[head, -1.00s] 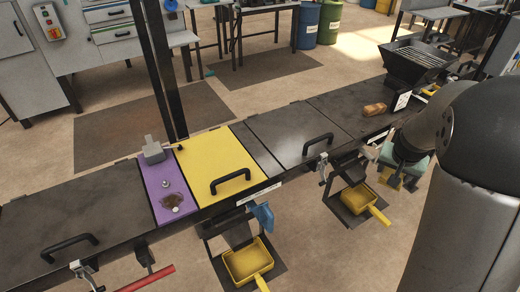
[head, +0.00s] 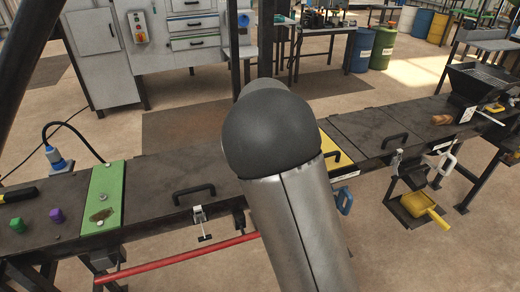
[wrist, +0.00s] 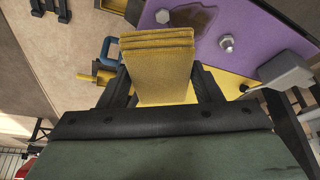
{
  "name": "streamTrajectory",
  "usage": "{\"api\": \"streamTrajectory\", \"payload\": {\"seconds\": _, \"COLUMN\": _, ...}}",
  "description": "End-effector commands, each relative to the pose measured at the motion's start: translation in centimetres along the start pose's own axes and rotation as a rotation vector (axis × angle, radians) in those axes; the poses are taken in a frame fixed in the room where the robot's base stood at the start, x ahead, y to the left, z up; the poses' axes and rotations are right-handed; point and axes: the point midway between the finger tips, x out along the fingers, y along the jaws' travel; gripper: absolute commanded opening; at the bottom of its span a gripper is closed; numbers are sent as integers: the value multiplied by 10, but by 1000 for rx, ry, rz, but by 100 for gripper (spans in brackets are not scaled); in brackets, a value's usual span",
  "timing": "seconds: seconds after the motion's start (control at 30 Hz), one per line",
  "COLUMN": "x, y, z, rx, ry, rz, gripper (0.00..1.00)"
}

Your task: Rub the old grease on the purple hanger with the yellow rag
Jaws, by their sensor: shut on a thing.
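My gripper (wrist: 160,90) is shut on the yellow rag (wrist: 157,55), a folded ribbed pad that sticks out past the fingers in the wrist view. The purple hanger (wrist: 262,25) is a flat panel at the top right of that view. The old grease (wrist: 193,20) is a dark brown patch on it, just beyond the rag's far edge. I cannot tell whether the rag touches the panel. In the head view my arm hides the hanger, the rag and the gripper.
Bolts (wrist: 226,43) stand up from the purple panel near the grease, and a grey block (wrist: 284,73) is at its right. A yellow panel (head: 328,151) adjoins. A green panel (head: 103,195) and a red bar (head: 180,258) are further left. Handles rise from the dark panels.

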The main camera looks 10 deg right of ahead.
Motion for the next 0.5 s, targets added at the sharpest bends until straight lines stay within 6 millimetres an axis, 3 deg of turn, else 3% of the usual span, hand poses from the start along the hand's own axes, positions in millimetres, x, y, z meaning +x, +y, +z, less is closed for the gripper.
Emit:
{"api": "streamTrajectory", "payload": {"seconds": 0.03, "x": -4, "y": -14, "z": 2, "rx": 80, "ry": 7, "rz": 35, "gripper": 33}}
{"api": "streamTrajectory", "payload": {"seconds": 0.2, "x": -26, "y": -41, "z": 9, "rx": 339, "ry": 4, "rz": 139, "gripper": 33}}
{"api": "streamTrajectory", "payload": {"seconds": 0.5, "x": -36, "y": -49, "z": 14, "rx": 435, "ry": -2, "rz": 178, "gripper": 33}}
